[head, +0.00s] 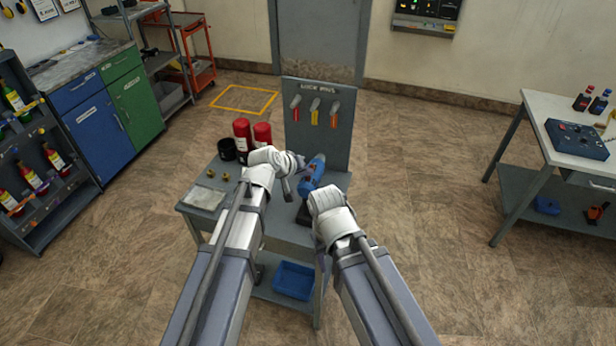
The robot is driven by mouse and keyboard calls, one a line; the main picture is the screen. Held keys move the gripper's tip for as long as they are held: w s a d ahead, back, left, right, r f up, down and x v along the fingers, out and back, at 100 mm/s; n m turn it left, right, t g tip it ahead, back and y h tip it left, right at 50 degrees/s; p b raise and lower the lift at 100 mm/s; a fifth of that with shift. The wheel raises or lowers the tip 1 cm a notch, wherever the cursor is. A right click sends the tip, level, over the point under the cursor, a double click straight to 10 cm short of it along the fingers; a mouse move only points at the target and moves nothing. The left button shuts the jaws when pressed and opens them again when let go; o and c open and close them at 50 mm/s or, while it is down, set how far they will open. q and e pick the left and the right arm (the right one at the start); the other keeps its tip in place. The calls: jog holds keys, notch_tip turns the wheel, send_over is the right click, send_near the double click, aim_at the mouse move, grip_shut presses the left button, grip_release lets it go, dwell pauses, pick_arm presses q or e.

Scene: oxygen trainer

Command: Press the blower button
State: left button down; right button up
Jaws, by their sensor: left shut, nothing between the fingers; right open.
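A blue hand tool with a dark lower end (312,174), which looks like the blower, stands on the grey cart top (285,228) in the head view. Its button is too small to make out. My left gripper (287,190) is shut and empty, pointing down just left of the blue tool; I cannot tell whether it touches it. My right gripper (327,203) is open, just right of and nearer than the tool. Its fingers are largely hidden behind its own white wrist, which also covers part of the cart top.
Two red cylinders (242,135), a black cup (227,149), small brass parts (211,174) and a grey plate (204,198) are on the cart's left. A blue bin (294,280) sits below. A table (535,120) stands right, with clear floor between.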

aim_at(306, 182)
pick_arm(q)
jog(key=shift+f, duration=0.25)
jog(key=shift+r, duration=0.1)
jog(key=shift+r+p, duration=0.55)
jog(key=shift+r, duration=0.1)
notch_tip(306, 182, up, 6)
jog(key=p, duration=0.6)
dwell(0.4)
dwell(0.8)
